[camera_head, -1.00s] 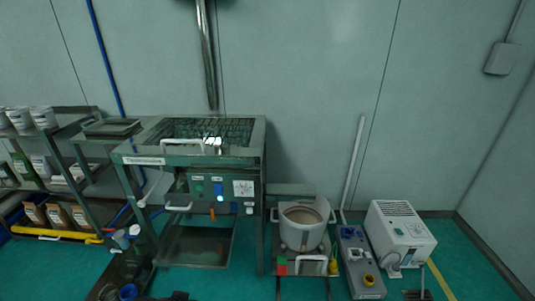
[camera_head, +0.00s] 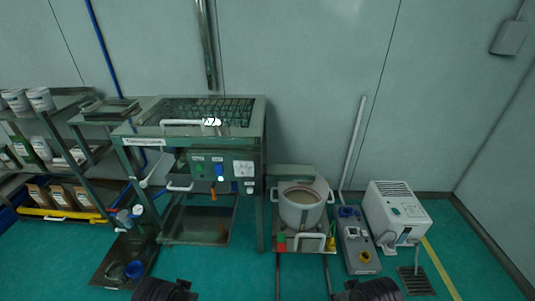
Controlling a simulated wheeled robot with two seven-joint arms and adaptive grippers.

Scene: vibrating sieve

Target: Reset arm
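Two dark ribbed rounded parts, which look like parts of my own arms, show at the bottom edge, one left of centre and one right of centre. Neither gripper's fingers can be made out. The sieve machine (camera_head: 190,141) stands at centre left, with a mesh top, a white handle and a control panel (camera_head: 222,171) with buttons. A white round pot (camera_head: 303,211) with side handles stands on a low stand to its right. No arm part shows against the machine or the pot.
A shelf rack (camera_head: 62,117) with white tubs and brown bags stands at left. A grey pedestal unit (camera_head: 355,243) and a white box machine (camera_head: 398,213) stand at right. Green floor is open at far right.

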